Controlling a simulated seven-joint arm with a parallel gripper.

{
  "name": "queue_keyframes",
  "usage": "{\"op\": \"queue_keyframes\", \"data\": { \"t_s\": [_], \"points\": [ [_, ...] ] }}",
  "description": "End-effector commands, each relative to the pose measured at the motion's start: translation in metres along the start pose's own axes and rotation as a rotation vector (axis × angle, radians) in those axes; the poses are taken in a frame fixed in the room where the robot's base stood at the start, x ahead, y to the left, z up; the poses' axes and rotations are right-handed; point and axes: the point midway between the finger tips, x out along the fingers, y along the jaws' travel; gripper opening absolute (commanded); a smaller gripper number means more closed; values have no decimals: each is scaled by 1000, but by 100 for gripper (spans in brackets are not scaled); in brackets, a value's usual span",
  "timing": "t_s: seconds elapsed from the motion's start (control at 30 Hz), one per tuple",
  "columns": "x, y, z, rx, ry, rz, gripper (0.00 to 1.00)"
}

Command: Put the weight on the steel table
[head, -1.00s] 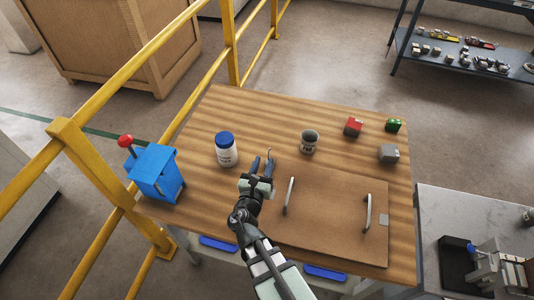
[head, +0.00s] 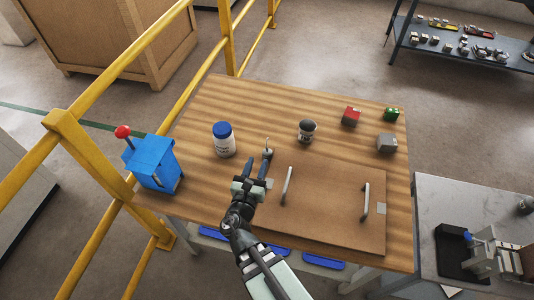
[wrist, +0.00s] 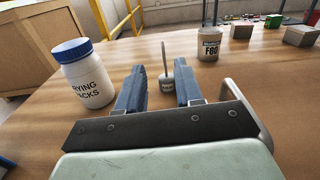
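The weight (head: 267,153) is a small grey cylinder with a thin upright hook. It stands on the wooden table, near the board with handles. In the wrist view, the weight (wrist: 167,82) shows between my two fingers, near their tips. The steel table (head: 440,200) is at the right, with a grey top, beside the wooden table.
A white bottle with a blue lid (head: 224,140) stands left of the weight. A handled board (head: 330,205) lies nearby. A black-based device (head: 470,255) occupies the steel table's front.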

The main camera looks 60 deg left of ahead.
Motion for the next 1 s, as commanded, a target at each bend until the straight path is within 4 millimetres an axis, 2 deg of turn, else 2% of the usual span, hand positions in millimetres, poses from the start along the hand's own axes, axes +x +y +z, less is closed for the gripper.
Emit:
{"op": "queue_keyframes", "data": {
  "t_s": [0.07, 0.17, 0.6, 1.0],
  "points": [
    [-5, 1, 1, 38, -5, 2, 36],
    [0, 2, 1, 53, -7, 0, 36],
    [68, 2, 1, 51, -7, -2, 36],
    [88, 0, 1, 51, -7, -1, 36]
  ]
}}
